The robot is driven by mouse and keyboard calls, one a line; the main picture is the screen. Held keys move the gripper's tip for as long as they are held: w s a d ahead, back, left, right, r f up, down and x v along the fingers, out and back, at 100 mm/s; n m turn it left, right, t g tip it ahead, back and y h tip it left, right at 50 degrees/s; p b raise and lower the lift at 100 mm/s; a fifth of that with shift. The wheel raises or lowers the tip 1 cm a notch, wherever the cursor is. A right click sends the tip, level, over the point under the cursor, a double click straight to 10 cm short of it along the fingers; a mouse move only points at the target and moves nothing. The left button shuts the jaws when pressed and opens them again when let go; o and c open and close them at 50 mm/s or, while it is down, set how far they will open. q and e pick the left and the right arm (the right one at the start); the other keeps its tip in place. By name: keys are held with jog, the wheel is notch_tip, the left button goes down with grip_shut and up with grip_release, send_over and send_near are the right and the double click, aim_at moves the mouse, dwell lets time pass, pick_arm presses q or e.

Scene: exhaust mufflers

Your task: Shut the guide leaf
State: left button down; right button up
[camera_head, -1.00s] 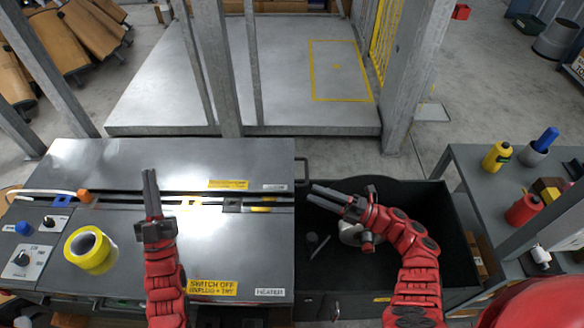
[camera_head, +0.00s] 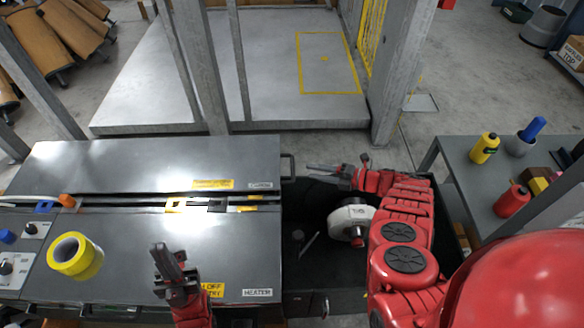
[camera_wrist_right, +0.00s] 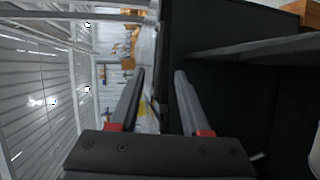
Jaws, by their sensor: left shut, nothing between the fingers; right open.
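A grey metal bench top (camera_head: 110,235) has a hinged-looking long panel (camera_head: 150,165) behind a slot, with a dark handle (camera_head: 288,167) at its right end. I take this panel for the guide leaf, but cannot be sure. My right gripper (camera_head: 312,168) is open, just right of the handle and apart from it, over the black bin. In the right wrist view its fingers (camera_wrist_right: 160,75) have nothing visible between them. My left gripper (camera_head: 165,250) is shut and empty, above the front of the bench near the yellow label.
A yellow tape roll (camera_head: 75,255) sits on the bench at left. A black bin (camera_head: 300,215) to the right holds a white round part (camera_head: 352,217). A grey side table (camera_head: 465,185) carries bottles. Metal posts (camera_head: 195,60) stand behind the bench.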

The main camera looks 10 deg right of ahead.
aim_at(292, 167)
jog(key=b+x, duration=0.1)
jog(key=x, duration=0.7)
jog(key=shift+w+a+b, duration=0.1)
jog(key=shift+w+b, duration=0.15)
jog(key=shift+b, duration=0.1)
grip_shut()
dwell(0.9)
